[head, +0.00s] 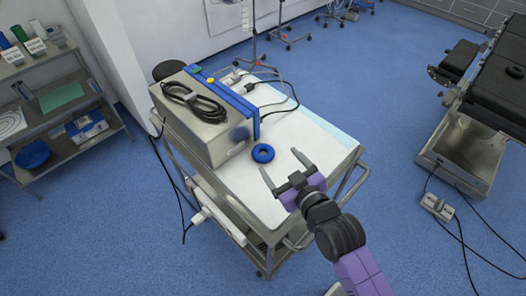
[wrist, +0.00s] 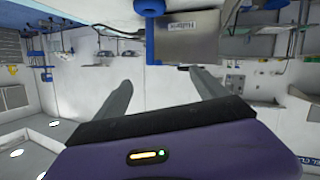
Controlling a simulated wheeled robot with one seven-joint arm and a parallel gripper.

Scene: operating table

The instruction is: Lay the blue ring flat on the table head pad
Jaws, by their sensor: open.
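The blue ring (head: 263,153) lies flat on the white top of a metal cart, in front of a grey box. My gripper (head: 282,166) is open and empty over the cart, its fingers spread on the near right side of the ring. In the wrist view both fingers (wrist: 164,85) stand apart with nothing between them. A blue shape at that view's top edge may be the ring, but I cannot tell. The operating table (head: 500,80) is at the far right, partly cut off. A small black pad (head: 460,57) juts from its left side; I cannot tell whether it is the head pad.
The grey box (head: 215,130) with a coiled black cable fills the cart's left side. Cables trail over the cart's back. The cart (head: 315,150) has a side rail at right. Shelves (head: 60,80) stand at left. Blue floor lies clear between cart and operating table.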

